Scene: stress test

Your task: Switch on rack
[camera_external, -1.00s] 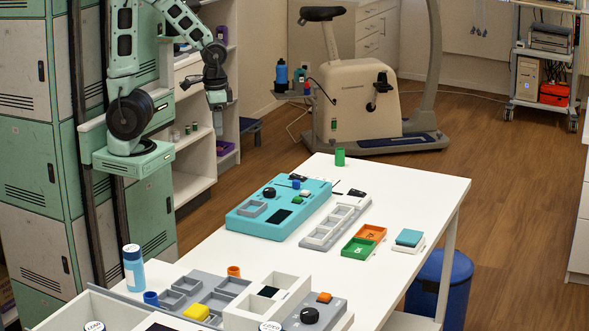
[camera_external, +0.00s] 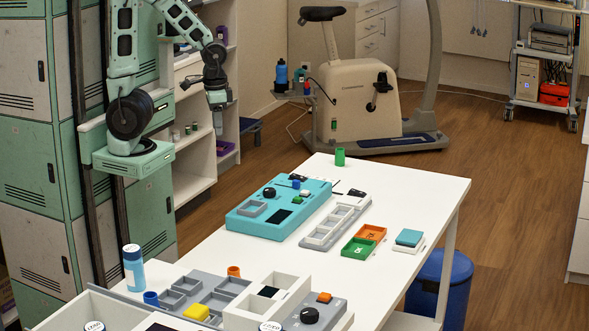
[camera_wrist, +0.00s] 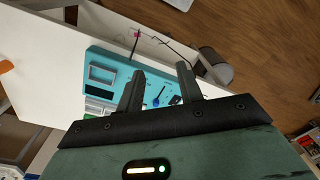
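A teal box (camera_external: 262,227) lies on the white table, with a black knob, a dark panel, a grey square recess and small coloured parts on top. In the wrist view the teal box (camera_wrist: 112,62) lies beyond my fingers, partly hidden by them. A grey unit (camera_external: 318,313) with a black knob and an orange block stands at the table's near end. Which of these is the rack, or its switch, I cannot tell. My gripper (camera_wrist: 160,80) has its two fingers apart with nothing held between them. In the external view my gripper (camera_external: 218,108) hangs in the air left of the table, well clear of the teal box.
A grey strip of trays (camera_external: 331,228), a green tray (camera_external: 358,248), an orange tray (camera_external: 371,233) and a teal block (camera_external: 409,237) lie on the table. A blue-white bottle (camera_external: 133,270) stands near left. The table's right side (camera_external: 425,190) is clear.

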